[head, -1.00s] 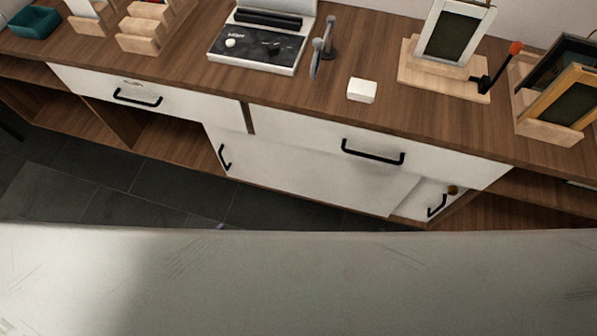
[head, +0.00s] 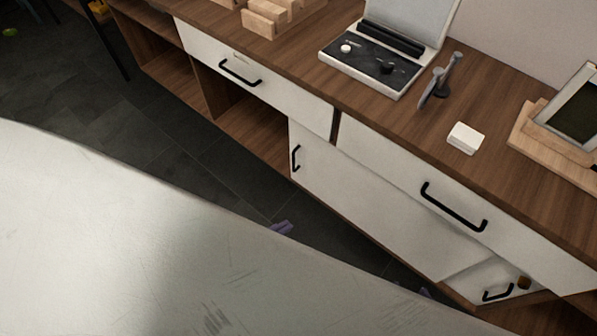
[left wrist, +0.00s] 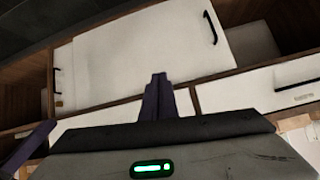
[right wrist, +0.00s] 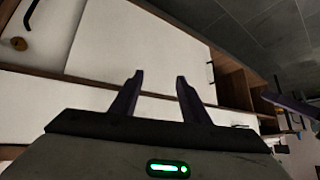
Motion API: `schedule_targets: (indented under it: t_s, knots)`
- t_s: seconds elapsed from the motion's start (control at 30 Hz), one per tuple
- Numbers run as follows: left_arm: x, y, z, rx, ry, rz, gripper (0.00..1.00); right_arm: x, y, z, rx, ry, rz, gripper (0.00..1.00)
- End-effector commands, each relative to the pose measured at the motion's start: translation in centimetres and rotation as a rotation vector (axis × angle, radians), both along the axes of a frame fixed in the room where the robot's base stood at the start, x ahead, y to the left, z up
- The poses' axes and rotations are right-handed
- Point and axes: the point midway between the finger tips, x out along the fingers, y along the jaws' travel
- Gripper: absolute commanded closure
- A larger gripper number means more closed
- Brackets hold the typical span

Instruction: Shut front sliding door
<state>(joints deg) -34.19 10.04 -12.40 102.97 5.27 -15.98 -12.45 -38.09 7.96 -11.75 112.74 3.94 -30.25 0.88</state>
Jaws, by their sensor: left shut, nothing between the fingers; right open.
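The front sliding door (head: 365,205) is a white panel under the drawers, with a black handle (head: 295,158) near its left edge. It overlaps a second white door (head: 480,277), which has its own black handle and a brass knob (head: 523,282). In the left wrist view the front door (left wrist: 120,55) lies beyond my shut, empty left gripper (left wrist: 158,80). In the right wrist view my right gripper (right wrist: 159,80) is open and empty, pointing at the front door (right wrist: 140,40). In the head view only purple tips of my left (head: 281,228) and right (head: 425,292) grippers show.
White drawers with black handles (head: 453,207) sit above the doors. Open brown shelf space (head: 250,125) lies left of the front door. The wooden top (head: 300,60) holds a black-and-white device, a tap-like grey object (head: 440,80) and a white block.

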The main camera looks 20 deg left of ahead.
Motion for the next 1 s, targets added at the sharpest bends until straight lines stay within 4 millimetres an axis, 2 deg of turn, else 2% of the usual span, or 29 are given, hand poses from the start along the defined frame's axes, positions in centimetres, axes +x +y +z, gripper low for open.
schedule_targets:
  t_s: [0.03,0.27,0.5,0.6,0.73,0.83,1.0]
  knots:
    - [1.5,0.2,-4.1,0.054,-0.06,-0.053,1.0,0.5,0.4,-3.3,0.008,0.0,0.007,0.58]
    - [7.2,1.6,-11.3,0.333,-0.342,-0.251,1.0,1.7,2.1,-8.7,0.036,0.023,0.044,0.58]
    - [12.7,4.8,-17.7,0.693,-0.617,-0.376,1.0,2.2,3.8,-14.1,0.062,0.047,0.094,0.58]
    - [14.7,6.5,-19.6,0.853,-0.715,-0.401,1.0,2.3,4.5,-16.0,0.072,0.056,0.118,0.58]
    - [16.6,8.5,-21.1,1.032,-0.806,-0.414,1.0,2.2,5.2,-17.6,0.081,0.065,0.144,0.58]
    - [17.5,9.6,-21.5,1.127,-0.848,-0.415,1.0,2.0,5.6,-18.2,0.087,0.071,0.157,0.58]
    - [18.3,10.2,-21.3,1.193,-0.876,-0.413,1.0,2.0,5.8,-18.3,0.091,0.072,0.167,0.58]
